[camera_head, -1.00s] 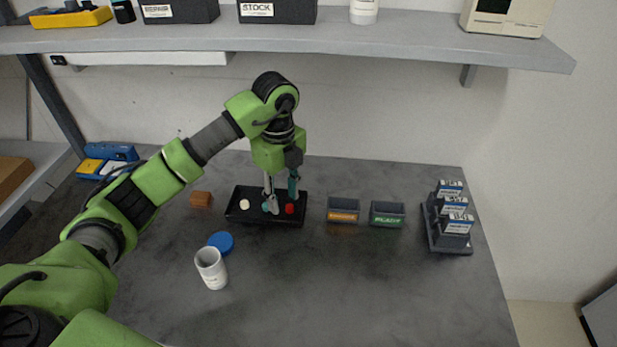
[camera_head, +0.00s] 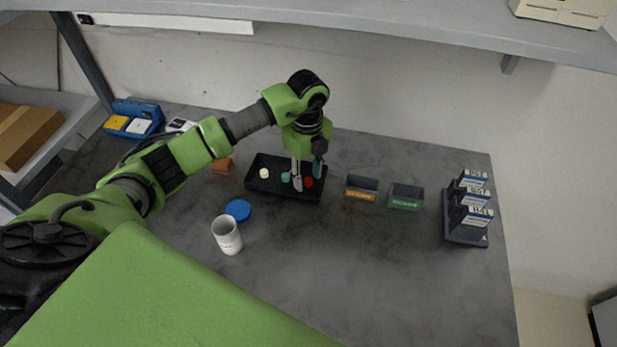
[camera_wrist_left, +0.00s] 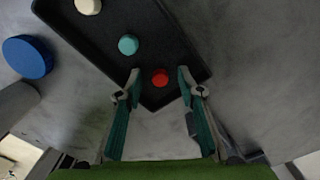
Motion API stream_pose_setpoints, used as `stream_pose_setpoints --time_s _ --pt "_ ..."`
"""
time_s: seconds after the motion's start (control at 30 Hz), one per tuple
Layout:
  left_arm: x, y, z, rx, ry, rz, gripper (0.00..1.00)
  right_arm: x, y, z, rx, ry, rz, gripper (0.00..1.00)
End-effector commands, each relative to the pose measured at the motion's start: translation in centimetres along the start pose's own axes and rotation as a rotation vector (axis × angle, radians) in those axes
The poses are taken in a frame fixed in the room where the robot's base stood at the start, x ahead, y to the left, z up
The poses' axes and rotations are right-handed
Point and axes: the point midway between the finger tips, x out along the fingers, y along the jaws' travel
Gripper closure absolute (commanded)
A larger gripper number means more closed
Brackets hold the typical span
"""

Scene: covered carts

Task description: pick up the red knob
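The red knob (camera_head: 308,182) lies in the black tray (camera_head: 258,186), towards its right end. It also shows in the left wrist view (camera_wrist_left: 160,78), between and just beyond my fingertips. My left gripper (camera_head: 308,180) is open over the right part of the tray, and its fingers (camera_wrist_left: 159,84) stand on either side of the red knob without visibly gripping it. A teal knob (camera_wrist_left: 128,44) and a cream knob (camera_wrist_left: 88,6) lie in the same tray to the left. My right gripper is not in view.
A blue lid (camera_head: 238,210) and a white open jar (camera_head: 227,236) stand in front of the tray. Two small labelled bins (camera_head: 361,188) are to its right, with a rack (camera_head: 466,232) farther right. A shelf (camera_head: 400,28) hangs above. The front right tabletop is clear.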

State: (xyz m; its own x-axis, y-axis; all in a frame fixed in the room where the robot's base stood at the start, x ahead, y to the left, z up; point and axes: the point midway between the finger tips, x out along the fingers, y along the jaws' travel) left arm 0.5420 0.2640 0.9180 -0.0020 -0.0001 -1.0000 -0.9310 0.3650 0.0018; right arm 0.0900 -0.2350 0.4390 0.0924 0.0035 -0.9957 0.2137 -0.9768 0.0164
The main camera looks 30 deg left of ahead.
Motion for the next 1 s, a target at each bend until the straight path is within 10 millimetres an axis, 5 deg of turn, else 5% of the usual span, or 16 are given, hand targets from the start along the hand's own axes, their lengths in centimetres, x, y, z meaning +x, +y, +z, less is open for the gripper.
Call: stream_pose_setpoints --time_s 0.2,0.33,0.77,1.0 --pt "0.1 -0.1 0.0 0.001 0.0 -0.002 0.65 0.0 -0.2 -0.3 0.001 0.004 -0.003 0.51" --pt "0.1 -0.1 0.0 0.001 0.0 -0.001 0.93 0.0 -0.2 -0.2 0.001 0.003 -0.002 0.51" --pt "-0.1 -0.1 0.0 0.0 -0.001 -0.002 0.94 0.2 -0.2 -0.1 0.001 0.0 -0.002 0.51" --pt "-2.2 -0.2 0.1 0.001 -0.002 -0.007 0.94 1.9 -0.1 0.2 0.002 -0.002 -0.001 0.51"
